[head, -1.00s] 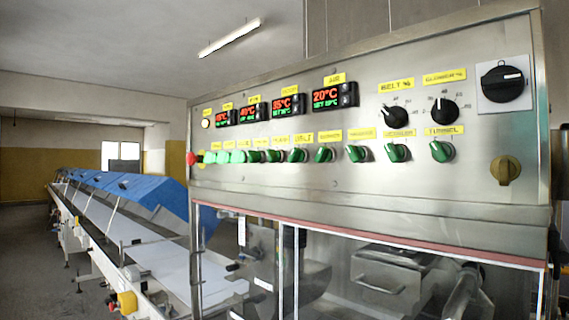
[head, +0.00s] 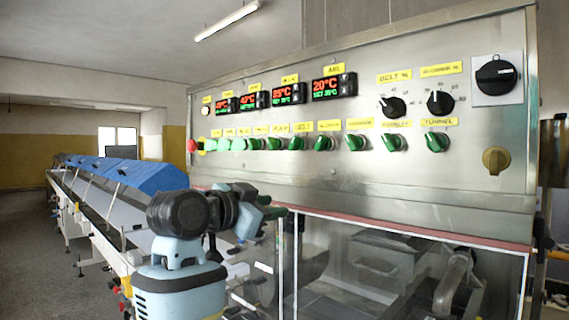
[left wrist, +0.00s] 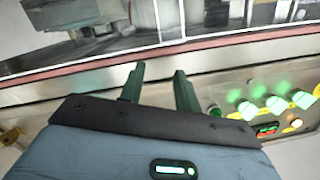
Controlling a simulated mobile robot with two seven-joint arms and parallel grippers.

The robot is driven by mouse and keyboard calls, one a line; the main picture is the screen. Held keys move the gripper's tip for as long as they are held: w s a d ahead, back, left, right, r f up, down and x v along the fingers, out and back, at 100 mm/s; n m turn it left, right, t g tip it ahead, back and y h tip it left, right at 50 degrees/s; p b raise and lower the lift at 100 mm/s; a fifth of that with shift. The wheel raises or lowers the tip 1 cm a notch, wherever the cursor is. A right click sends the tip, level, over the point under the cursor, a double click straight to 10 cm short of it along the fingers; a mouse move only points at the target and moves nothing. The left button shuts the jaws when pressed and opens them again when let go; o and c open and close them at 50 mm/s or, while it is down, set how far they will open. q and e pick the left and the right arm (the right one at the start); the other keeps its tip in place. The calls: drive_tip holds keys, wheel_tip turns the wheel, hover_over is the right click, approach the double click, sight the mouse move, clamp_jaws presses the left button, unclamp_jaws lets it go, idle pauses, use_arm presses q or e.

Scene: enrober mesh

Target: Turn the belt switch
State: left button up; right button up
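The belt switch looks to be the small green knob (head: 297,143) under a yellow label reading roughly "BELT", in the lower row of the steel control panel (head: 270,177). A black dial (head: 392,107) labelled "BELT %" sits higher and to the right. My left gripper (head: 281,211) is below the knob row, near the panel's lower edge, apart from every knob. In the left wrist view its two dark green fingers (left wrist: 159,82) are spread with nothing between them. That view is upside down, with lit green knobs (left wrist: 276,104) at the right. My right gripper is not in view.
Several green knobs sit close together in the row, with lit ones and a red button (head: 192,146) at the left end. Digital displays (head: 333,87) are above. Clear panels (head: 350,265) lie below the control box. A conveyor with blue covers (head: 125,178) runs off left.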

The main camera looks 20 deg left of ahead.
sight(291, 144)
use_arm(q)
drive_tip(key=s+r+m+h, duration=0.2)
drive_tip(key=s+r, duration=0.5)
drive_tip(key=r, duration=0.5)
drive_tip(key=shift+t, duration=0.3)
drive_tip(key=shift+x, duration=4.3)
clamp_jaws()
